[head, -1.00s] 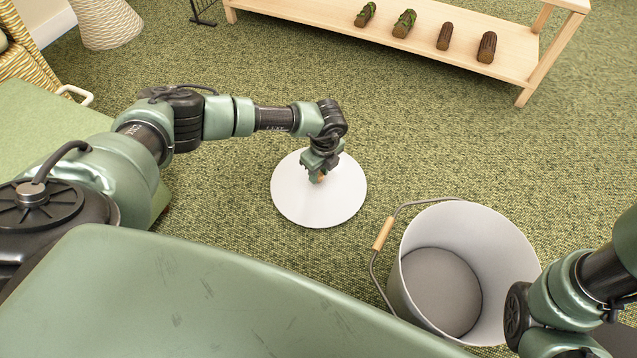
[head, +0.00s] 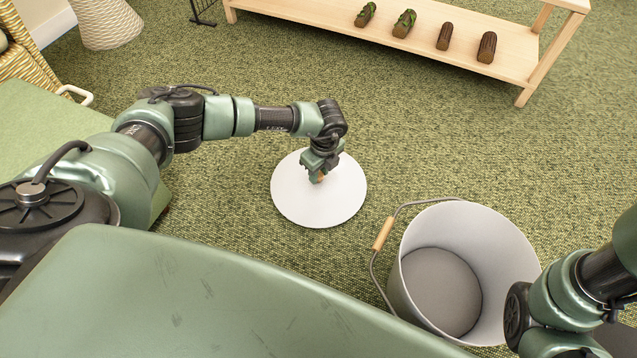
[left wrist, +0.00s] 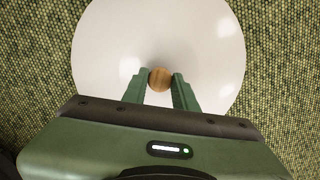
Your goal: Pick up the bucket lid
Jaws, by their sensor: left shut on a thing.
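The bucket lid (head: 318,207) is a white disc on the green carpet, left of the bucket. It also fills much of the left wrist view (left wrist: 105,45), where its round wooden knob (left wrist: 160,79) shows at the centre. My left gripper (head: 318,179) points down over the lid and is shut on the knob, with one finger on each side in the left wrist view (left wrist: 160,82). The lid appears to lie flat; I cannot tell any gap beneath it. The fingers mostly hide the knob in the head view. My right arm shows at the lower right, but its gripper is out of view.
An open, empty white bucket (head: 510,262) stands at the right, its wire handle with wooden grip (head: 383,233) leaning left. A low wooden shelf (head: 310,12) with several small logs stands at the back. Carpet between shelf and lid is clear.

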